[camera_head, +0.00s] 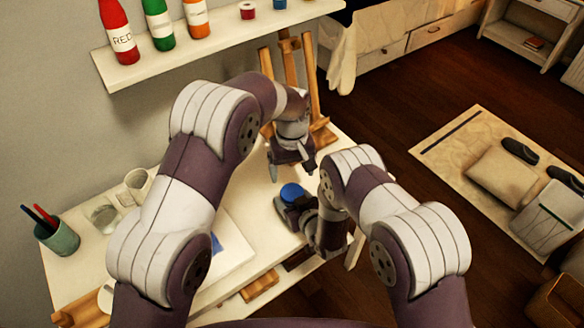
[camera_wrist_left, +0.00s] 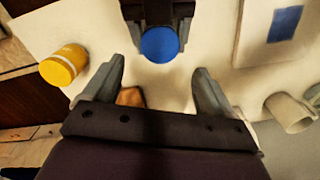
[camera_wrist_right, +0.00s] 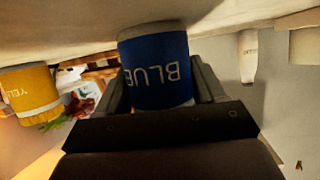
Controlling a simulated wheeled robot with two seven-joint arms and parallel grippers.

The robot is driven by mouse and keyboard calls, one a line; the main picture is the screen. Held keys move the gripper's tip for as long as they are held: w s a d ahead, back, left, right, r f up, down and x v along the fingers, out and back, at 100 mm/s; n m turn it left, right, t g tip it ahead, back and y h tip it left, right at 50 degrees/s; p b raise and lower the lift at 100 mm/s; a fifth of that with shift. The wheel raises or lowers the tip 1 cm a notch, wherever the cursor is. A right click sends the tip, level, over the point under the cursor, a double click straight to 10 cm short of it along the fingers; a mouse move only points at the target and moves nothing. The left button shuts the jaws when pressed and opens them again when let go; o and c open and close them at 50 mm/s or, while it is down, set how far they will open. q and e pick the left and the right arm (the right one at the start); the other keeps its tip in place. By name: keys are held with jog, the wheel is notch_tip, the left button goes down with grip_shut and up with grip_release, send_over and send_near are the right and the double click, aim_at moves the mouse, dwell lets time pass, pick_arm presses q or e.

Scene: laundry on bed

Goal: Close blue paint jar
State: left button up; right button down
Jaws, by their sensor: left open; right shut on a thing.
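The blue paint jar (camera_wrist_right: 155,70) has a dark blue wall with "BLUE" on it. My right gripper (camera_head: 291,208) is shut around its sides over the white table. The jar's round blue top (camera_head: 291,193) faces up; I cannot tell whether this is a lid or open paint. My left gripper (camera_head: 291,172) is open and empty, pointing down near the jar. In the left wrist view, the round blue top (camera_wrist_left: 159,44) lies just beyond the left fingertips (camera_wrist_left: 158,72), about centred between them. No separate lid can be made out.
A yellow jar (camera_wrist_left: 62,66) stands near the left gripper. A white mug (camera_head: 137,180), a glass (camera_head: 104,214) and a pen cup (camera_head: 58,236) stand at the table's left. A wooden easel (camera_head: 290,75) and a bottle shelf (camera_head: 190,52) are behind.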

aim_at(292, 192)
pick_arm(q)
notch_tip(292, 192, down, 7)
jog(key=shift+f, duration=0.15)
dwell(0.4)
jog(key=c, duration=1.1)
jog(key=m, duration=0.3)
jog(key=o, duration=1.2)
